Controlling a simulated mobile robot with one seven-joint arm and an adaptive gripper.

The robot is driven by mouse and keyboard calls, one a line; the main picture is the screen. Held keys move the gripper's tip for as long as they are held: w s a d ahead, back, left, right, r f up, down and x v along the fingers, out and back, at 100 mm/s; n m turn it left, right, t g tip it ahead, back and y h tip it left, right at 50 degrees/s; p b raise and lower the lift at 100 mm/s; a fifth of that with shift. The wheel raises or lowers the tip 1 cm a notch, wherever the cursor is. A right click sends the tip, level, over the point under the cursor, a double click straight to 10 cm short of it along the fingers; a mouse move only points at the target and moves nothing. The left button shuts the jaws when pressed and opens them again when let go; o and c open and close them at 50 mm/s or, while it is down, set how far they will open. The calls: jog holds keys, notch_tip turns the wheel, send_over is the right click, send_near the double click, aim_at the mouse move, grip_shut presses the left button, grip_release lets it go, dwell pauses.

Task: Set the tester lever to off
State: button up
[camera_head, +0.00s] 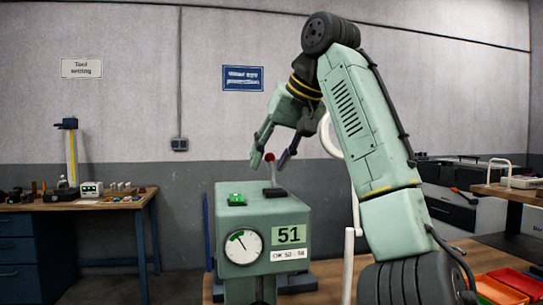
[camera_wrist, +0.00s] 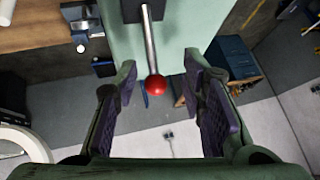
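The tester (camera_head: 262,228) is a pale green box with a round dial (camera_head: 243,246), a "51" display and a small green part on its top. Its lever (camera_head: 273,175) stands up from the top, with a red ball knob (camera_head: 269,157). My gripper (camera_head: 273,163) is open, with its fingers on either side of the knob. In the wrist view the red knob (camera_wrist: 156,85) and its metal rod (camera_wrist: 149,45) lie between the two open finger pads (camera_wrist: 165,108). Clear space shows between the knob and both pads.
A workbench (camera_head: 100,204) with tools and small devices stands at the left wall. Orange and red bins (camera_head: 500,290) lie at the lower right. A light vertical post (camera_head: 348,262) stands just right of the tester, near my arm.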

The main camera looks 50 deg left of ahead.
jog(key=shift+d+r, duration=0.1)
jog(key=shift+r, duration=0.05)
jog(key=s+d, duration=0.1)
jog(key=d, duration=1.1)
jog(key=shift+d+r, duration=0.25)
jog(key=shift+r, duration=0.05)
